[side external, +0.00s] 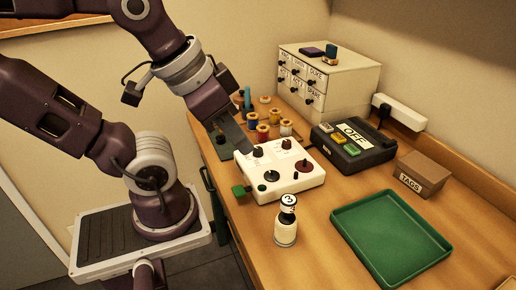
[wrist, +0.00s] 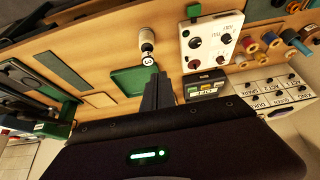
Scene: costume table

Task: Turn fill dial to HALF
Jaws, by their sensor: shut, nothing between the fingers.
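A white control box (side external: 284,184) with several dark round dials and small printed labels sits on the wooden table; it also shows at the top of the wrist view (wrist: 208,52). One knob stands at the back left (side external: 258,152), a dark red one at the right (side external: 303,166) and a black one nearer the front (side external: 272,176). My gripper (side external: 244,146) is shut and empty, close to the box's back-left side. Its dark fingers (wrist: 158,88) show in the wrist view.
A small bottle with a white-and-black cap (side external: 286,228) stands in front of the box. A dark device marked OFF (side external: 352,158) is behind right. Thread spools (side external: 263,131), a drawer cabinet (side external: 340,88), a TAGS box (side external: 424,168) and a green tray (side external: 390,240) surround it.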

